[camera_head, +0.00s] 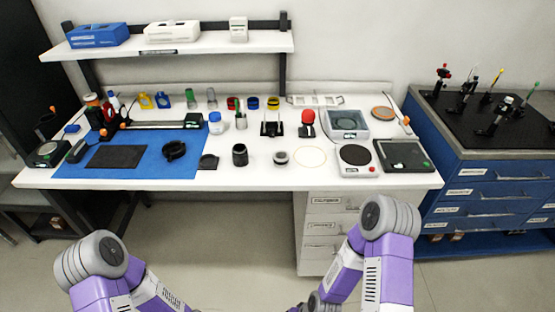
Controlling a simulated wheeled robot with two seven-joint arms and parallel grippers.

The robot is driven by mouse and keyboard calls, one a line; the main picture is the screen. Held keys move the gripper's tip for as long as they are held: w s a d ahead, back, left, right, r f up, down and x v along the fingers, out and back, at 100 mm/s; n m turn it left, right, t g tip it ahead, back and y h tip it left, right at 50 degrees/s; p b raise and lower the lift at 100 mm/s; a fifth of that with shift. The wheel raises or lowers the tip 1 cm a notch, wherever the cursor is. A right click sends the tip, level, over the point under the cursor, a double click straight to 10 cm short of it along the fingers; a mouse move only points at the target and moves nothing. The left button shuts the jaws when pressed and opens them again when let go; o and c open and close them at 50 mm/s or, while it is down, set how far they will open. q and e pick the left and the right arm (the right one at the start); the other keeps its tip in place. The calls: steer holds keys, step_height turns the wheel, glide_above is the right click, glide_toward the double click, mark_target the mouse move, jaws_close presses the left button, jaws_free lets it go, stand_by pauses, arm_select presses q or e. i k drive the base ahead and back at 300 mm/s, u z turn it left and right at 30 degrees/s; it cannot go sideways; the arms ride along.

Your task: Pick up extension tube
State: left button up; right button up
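A short black cylinder (240,155), which looks like the extension tube, stands upright on the white bench near the front edge, right of the blue mat. A lower dark ring-like piece with a pale top (281,158) stands to its right; I cannot tell for sure which of the two is the tube. Only purple and grey links of my two arms show at the bottom of the picture, below and in front of the bench. Neither gripper can be made out, and nothing of mine touches the bench objects.
A blue mat (145,168) carries a black plate (116,156) and a black clamp ring (174,150). A small dark block (208,162) lies left of the cylinder. A white hotplate (356,160) stands at right. A shelf (180,46) overhangs the back. A blue cabinet (480,185) stands right.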

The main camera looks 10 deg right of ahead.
mark_target(283, 163)
steer(key=k, duration=0.6)
steer(key=z, duration=0.45)
steer(key=i, duration=1.4)
steer(key=u, duration=0.65)
